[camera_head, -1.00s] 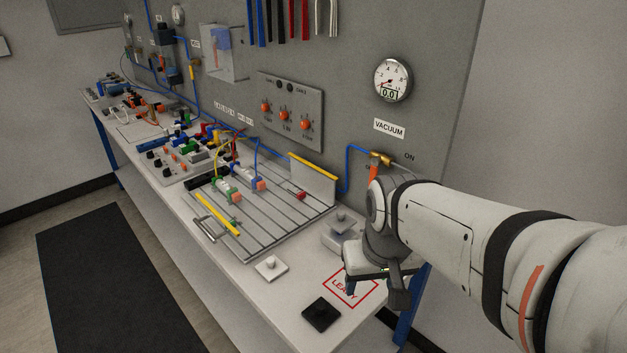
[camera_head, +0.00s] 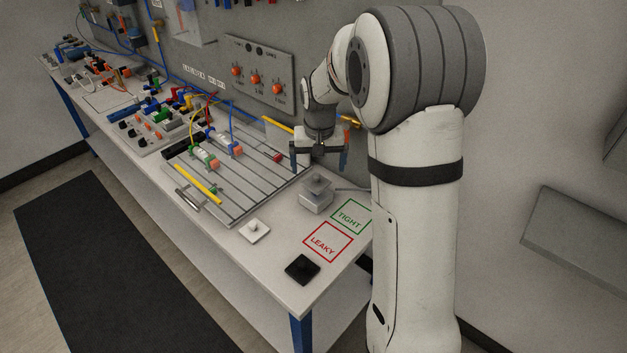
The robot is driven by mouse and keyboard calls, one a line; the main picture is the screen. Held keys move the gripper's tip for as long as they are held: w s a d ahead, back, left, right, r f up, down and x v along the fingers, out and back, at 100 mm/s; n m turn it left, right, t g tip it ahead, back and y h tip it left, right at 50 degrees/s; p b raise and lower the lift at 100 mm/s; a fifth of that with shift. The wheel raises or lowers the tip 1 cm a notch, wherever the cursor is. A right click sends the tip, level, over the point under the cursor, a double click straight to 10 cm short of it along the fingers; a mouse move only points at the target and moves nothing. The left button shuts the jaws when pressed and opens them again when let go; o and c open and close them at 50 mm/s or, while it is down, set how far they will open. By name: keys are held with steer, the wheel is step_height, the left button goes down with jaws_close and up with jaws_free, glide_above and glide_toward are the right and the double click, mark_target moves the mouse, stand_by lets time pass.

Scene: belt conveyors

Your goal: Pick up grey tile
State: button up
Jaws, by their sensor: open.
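The grey tile (camera_head: 317,183), with a small knob on top, lies on a grey block (camera_head: 315,202) near the right end of the bench. My gripper (camera_head: 319,163) is open and empty, its fingers pointing down. In the picture it is just above the grey tile, apart from it. I cannot tell whether it is directly over the tile or farther back. A white tile (camera_head: 254,231) and a black tile (camera_head: 302,269) lie flat on the bench nearer the front edge.
A green TIGHT square (camera_head: 350,215) and a red LEAKY square (camera_head: 328,241) are marked on the bench, both empty. A slotted plate (camera_head: 235,205) with pneumatic parts is to the left. A valve panel (camera_head: 257,80) is on the wall behind. My arm covers the right side.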

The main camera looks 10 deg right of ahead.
mark_target(316, 175)
steer(key=f, duration=0.2)
steer(key=w+f+p, duration=0.1)
steer(key=f, duration=0.2)
steer(key=shift+a, duration=0.1)
steer(key=shift+c, duration=0.3)
steer(key=c, duration=1)
steer(key=shift+r, duration=0.1)
